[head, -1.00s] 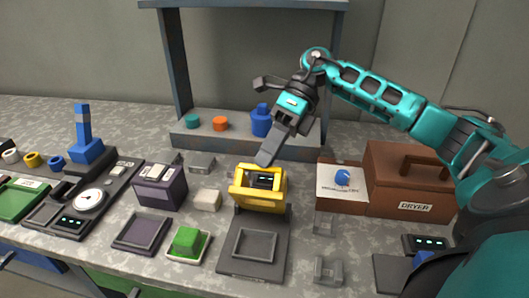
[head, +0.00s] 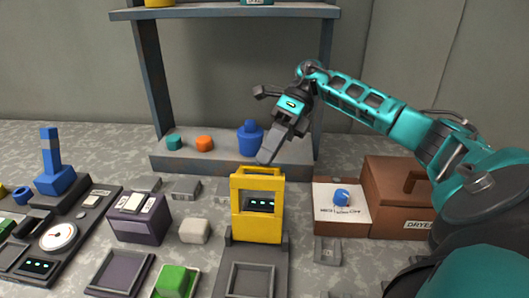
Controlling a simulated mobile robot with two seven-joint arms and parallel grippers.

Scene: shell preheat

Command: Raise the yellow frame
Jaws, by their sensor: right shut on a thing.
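The yellow frame (head: 258,228) stands upright at the back of a dark grey base plate (head: 229,272) in the middle of the bench. A small dark display with lit digits shows through its opening. My right gripper (head: 267,159) comes down from the upper right and is shut on the frame's top bar. The finger tips partly hide the contact. My left gripper is not in view.
A shelf (head: 225,165) behind holds a blue bottle (head: 250,142) and orange and teal pieces. A brown dryer box (head: 398,205) and a white card with a blue piece are to the right. A purple box (head: 138,225) and pale block (head: 194,231) are to the left.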

